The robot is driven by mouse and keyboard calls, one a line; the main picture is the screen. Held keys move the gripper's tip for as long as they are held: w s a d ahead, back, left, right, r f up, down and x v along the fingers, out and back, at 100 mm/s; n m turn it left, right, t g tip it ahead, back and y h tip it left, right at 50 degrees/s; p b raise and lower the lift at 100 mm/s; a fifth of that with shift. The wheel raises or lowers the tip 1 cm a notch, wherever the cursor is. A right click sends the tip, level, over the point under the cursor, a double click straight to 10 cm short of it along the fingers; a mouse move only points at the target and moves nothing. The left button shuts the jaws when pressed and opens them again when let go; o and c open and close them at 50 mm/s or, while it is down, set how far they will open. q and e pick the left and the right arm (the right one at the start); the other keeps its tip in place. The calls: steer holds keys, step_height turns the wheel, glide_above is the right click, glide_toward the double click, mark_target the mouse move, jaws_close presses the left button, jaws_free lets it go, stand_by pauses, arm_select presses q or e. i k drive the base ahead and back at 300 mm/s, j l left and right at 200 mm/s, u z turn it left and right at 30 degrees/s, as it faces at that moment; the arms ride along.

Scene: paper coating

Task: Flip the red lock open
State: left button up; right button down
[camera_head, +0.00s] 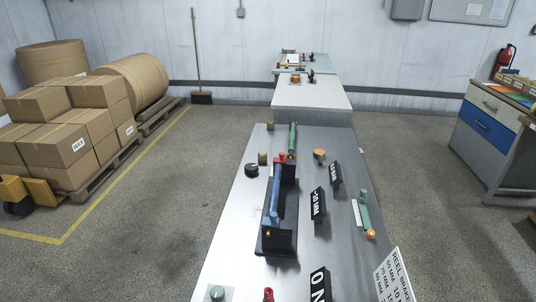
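Two small red parts show on the grey metal bench (222,262), and I cannot tell which is the red lock. One red part (268,294) is at the near edge of the picture, cut off by the frame, left of a black sign reading "ON" (319,287). The other red part (282,158) is at the far end of a blue bar (273,195) in a dark bracket (278,243). Both are too small to tell open from shut. Neither of my grippers shows.
A black knob (251,169), green lever (293,139), orange-topped knob (319,155) and green handle with an orange ball (371,234) stand on the bench. Black signs (318,204) rise on its right. Boxes (71,144) are stacked left; a drawer cabinet (487,125) stands right. Floor beside the bench is clear.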

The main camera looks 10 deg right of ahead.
mark_target(281, 160)
steer(key=i+j+u, duration=0.2)
steer(key=j, duration=0.15)
steer(key=j+u, duration=0.2)
steer(key=j, duration=0.2)
steer(key=i+j+u, duration=0.35)
steer(key=j, duration=0.3)
steer(key=i+j+u, duration=0.15)
steer(key=i+j, duration=0.2)
steer(key=i+j+u, duration=0.15)
steer(key=i+j, duration=0.15)
steer(key=i, duration=0.2)
steer(key=i+z, duration=1.35)
steer(key=z, duration=0.15)
steer(key=i+z, duration=0.4)
steer(key=i+j+z, duration=0.1)
steer(key=z, duration=0.35)
steer(key=i+j+z, duration=0.25)
steer(key=z, duration=0.15)
steer(key=i+j+z, duration=0.3)
steer(key=z, duration=0.15)
steer(key=i+j+z, duration=0.15)
steer(key=j, duration=0.15)
steer(key=i+j+z, duration=0.15)
steer(key=i+j, duration=0.05)
steer(key=j, duration=0.1)
